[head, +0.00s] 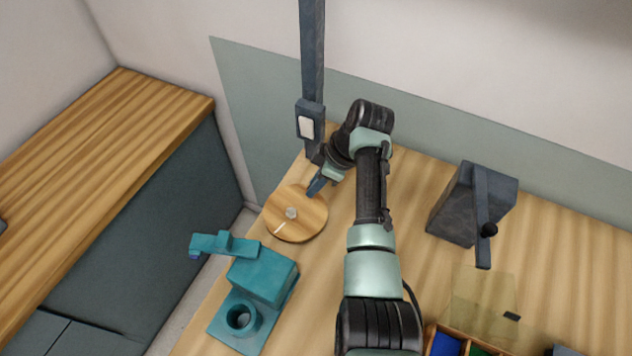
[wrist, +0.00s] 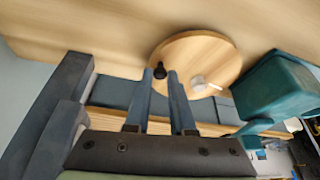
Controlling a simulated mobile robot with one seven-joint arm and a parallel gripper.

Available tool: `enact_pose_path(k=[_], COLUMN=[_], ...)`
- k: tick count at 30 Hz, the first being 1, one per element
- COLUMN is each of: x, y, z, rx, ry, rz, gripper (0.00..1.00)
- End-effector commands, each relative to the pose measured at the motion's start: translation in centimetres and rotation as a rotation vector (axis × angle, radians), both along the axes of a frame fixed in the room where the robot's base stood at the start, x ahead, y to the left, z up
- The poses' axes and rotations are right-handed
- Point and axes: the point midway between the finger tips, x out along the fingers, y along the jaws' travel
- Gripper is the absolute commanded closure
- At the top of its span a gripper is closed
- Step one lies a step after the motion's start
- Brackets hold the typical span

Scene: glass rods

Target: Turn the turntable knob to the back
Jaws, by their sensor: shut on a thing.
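The turntable is a round wooden disc (head: 310,222) on the left part of the bench, with a small clear or whitish piece (head: 291,213) at its middle and a pale mark (head: 280,229) towards its near-left rim. My gripper (head: 314,191) is at the disc's far-right rim. In the wrist view the disc (wrist: 212,52) lies beyond my fingers, and the whitish piece (wrist: 205,85) shows to the right of them. A black knob (wrist: 159,71) on the disc's edge stands between my fingertips (wrist: 162,76), which are shut on it. In the head view my gripper hides the knob.
A teal machine (head: 262,275) with an arm and a round cup stands just in front of the disc. A tall dark post (head: 313,70) rises close behind my gripper. A dark block with a lever (head: 465,205), a clear yellowish panel (head: 480,300) and a compartment box (head: 432,335) are right.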

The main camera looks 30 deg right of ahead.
Motion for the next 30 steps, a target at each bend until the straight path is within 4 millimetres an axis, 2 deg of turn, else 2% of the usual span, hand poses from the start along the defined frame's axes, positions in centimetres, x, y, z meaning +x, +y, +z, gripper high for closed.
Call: enact_pose_path(k=[7, 8, 12, 13, 23, 26, 30], x=[0.0, 0.0, 0.0, 0.0, 0.0, -0.3, -1.0], y=[0.0, 0.0, 0.0, 0.0, -0.1, -0.4, -1.2], z=[0.0, 0.0, 0.0, 0.0, 0.3, 1.2, 3.7], rx=[0.001, 0.001, 0.001, 0.001, 0.000, -0.001, -0.002], ry=[-0.001, -0.001, -0.001, -0.001, -0.001, -0.003, -0.005], rz=[0.000, 0.000, 0.000, 0.000, -0.001, -0.001, -0.003], gripper=[1.00, 0.76, 0.51, 0.49, 0.49, 0.49, 0.49])
